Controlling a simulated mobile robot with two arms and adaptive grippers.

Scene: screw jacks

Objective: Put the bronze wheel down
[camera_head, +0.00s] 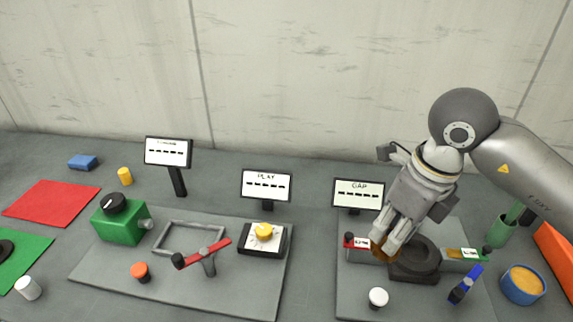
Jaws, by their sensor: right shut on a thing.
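The bronze wheel (378,251) shows only as a small brown patch at the fingertips of my right gripper (384,246). The gripper points down and is shut on it, and the fingers hide most of the wheel. It is just left of a dark round fixture (415,257) on the right-hand grey plate (352,300). I cannot tell whether the wheel touches the plate or the fixture. My left gripper is not in view.
Near the gripper are a red block with a black knob (352,243), a white knob (377,297), a blue tool (465,284), a blue round container (523,284) and a green cup (499,231). The GAP sign (358,193) stands behind. The left plate (240,302) holds other devices.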

